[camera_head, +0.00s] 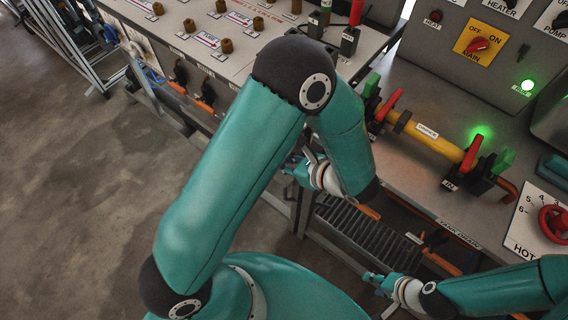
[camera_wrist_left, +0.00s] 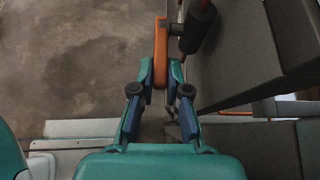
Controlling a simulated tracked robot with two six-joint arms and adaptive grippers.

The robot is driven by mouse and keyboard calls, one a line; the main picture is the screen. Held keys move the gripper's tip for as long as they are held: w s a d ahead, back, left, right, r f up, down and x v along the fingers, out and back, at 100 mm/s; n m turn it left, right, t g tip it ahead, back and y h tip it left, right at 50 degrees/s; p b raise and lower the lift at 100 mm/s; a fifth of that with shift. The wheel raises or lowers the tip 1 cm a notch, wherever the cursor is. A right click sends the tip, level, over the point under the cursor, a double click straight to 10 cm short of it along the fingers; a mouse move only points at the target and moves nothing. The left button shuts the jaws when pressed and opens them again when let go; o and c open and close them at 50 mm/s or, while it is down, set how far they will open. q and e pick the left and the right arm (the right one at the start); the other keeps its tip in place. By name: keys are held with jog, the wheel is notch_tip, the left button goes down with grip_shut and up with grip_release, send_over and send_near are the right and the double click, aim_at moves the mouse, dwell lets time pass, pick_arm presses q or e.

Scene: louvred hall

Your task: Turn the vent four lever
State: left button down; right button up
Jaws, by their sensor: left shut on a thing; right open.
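An orange lever (camera_wrist_left: 160,45) on a black valve stem (camera_wrist_left: 197,30) shows at the top middle of the left wrist view. My left gripper (camera_wrist_left: 160,78) is shut on its lower end. In the head view my left gripper (camera_head: 294,168) is beside the bench front, partly behind my own arm, and the lever in it is hidden. I cannot read a vent number on this lever. My right gripper (camera_head: 372,278) is open and empty at the lower right, below the bench front.
Other orange levers hang under the bench's front edge, one at the left (camera_head: 205,106) and one right of my arm (camera_head: 368,211). A yellow pipe (camera_head: 432,141) with red handles lies on the bench, near a red hot knob (camera_head: 554,222).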

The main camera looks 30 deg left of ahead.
pick_arm(q)
jog(key=c, duration=1.2)
grip_release()
jog(key=shift+o, duration=0.2)
jog(key=shift+d, duration=0.1)
jog(key=v, duration=1.1)
jog(key=shift+d+r, duration=0.25)
jog(key=shift+d, duration=0.1)
